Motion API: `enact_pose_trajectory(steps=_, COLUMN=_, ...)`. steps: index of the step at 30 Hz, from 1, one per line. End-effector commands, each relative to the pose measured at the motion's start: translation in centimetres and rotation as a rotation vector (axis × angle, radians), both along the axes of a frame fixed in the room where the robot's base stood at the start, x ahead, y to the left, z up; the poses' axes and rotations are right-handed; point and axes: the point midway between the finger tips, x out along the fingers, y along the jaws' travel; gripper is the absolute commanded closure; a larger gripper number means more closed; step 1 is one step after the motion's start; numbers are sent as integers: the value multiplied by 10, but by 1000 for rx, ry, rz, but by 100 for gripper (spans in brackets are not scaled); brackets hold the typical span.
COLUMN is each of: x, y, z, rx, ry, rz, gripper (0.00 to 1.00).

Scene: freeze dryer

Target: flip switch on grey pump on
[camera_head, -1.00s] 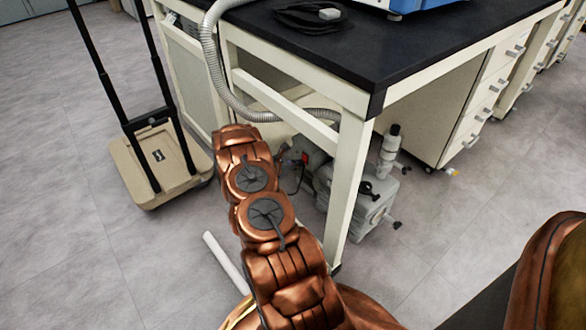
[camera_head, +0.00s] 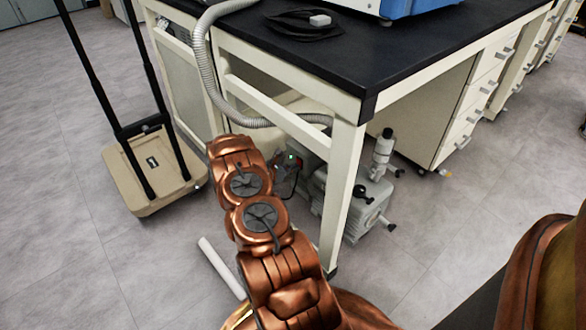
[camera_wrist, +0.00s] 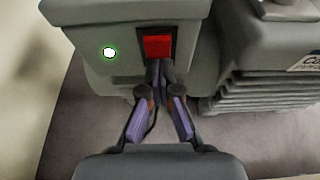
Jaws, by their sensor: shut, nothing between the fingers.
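The grey pump (camera_head: 335,198) sits on the floor under the lab bench, partly hidden by a bench leg. In the wrist view its grey housing (camera_wrist: 95,65) fills the upper part. A red switch (camera_wrist: 157,47) is set in the housing, and a lit green light (camera_wrist: 110,52) is to its left. My gripper (camera_wrist: 158,72) is shut and empty. Its fingertips are at the lower edge of the red switch; I cannot tell for certain whether they touch it. In the head view the gripper is mostly hidden behind my arm, near the pump's left end, where a small green light (camera_head: 291,156) shows.
The black-topped bench (camera_head: 330,60) stands over the pump, with its white leg (camera_head: 343,195) close to my arm. A grey hose (camera_head: 205,70) hangs from the bench. A beige cart (camera_head: 150,180) stands at left. Open floor (camera_head: 80,270) lies at lower left.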

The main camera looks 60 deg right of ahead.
Motion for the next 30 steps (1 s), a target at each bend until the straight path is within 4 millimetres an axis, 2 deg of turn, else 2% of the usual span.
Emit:
enact_pose_trajectory(steps=12, x=-1, y=-3, z=19, rx=-6, ry=-2, rz=-5, gripper=100)
enact_pose_trajectory(steps=23, x=-1, y=-2, z=19, rx=-6, ry=-1, rz=-4, gripper=100)
enact_pose_trajectory(steps=26, x=0, y=2, z=19, rx=-5, ry=-1, rz=-2, gripper=100)
enact_pose_trajectory(steps=30, x=5, y=18, z=24, rx=-4, ry=-1, rz=2, gripper=100)
